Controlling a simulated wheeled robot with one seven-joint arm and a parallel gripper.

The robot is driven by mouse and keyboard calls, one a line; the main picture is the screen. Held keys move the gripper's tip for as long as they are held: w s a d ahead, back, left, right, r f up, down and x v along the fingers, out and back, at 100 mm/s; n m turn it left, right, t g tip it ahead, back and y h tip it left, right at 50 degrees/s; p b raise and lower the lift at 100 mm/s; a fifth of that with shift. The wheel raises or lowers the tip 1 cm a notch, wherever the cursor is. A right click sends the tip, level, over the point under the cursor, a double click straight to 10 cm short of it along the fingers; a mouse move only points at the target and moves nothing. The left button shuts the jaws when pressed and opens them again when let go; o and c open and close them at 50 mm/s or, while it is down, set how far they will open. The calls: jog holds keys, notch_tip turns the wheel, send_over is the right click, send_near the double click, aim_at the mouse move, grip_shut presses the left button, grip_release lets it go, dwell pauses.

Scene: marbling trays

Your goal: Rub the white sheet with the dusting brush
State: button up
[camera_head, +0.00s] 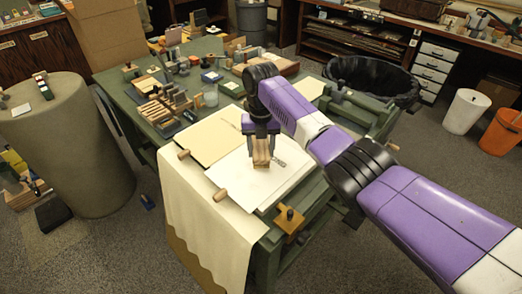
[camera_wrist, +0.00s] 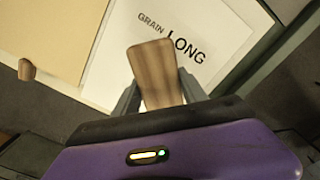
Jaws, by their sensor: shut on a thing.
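The white sheet (camera_head: 292,172) lies flat on the near end of the green table, beside a cream board. In the wrist view the sheet (camera_wrist: 110,78) shows the printed words "GRAIN LONG". My gripper (camera_head: 261,143) is over the sheet, pointing down. It is shut on the dusting brush (camera_head: 261,158), a brown wooden block shape. In the wrist view the brush (camera_wrist: 155,72) sits between my two dark fingers. Its underside is hidden, so I cannot tell whether it touches the sheet.
A cream board (camera_head: 212,138) lies left of the sheet, and a cream cloth (camera_head: 200,215) hangs over the table's front left edge. A wooden block with a dark knob (camera_head: 288,220) is at the near corner. Wooden racks, jars and boxes crowd the far part of the table.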

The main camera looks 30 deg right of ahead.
aim_at(261, 146)
jog(key=shift+r, duration=0.65)
jog(key=shift+r+p, duration=0.1)
jog(key=shift+p, duration=0.25)
jog(key=shift+r+p, duration=1.2)
jog(key=shift+r, duration=0.25)
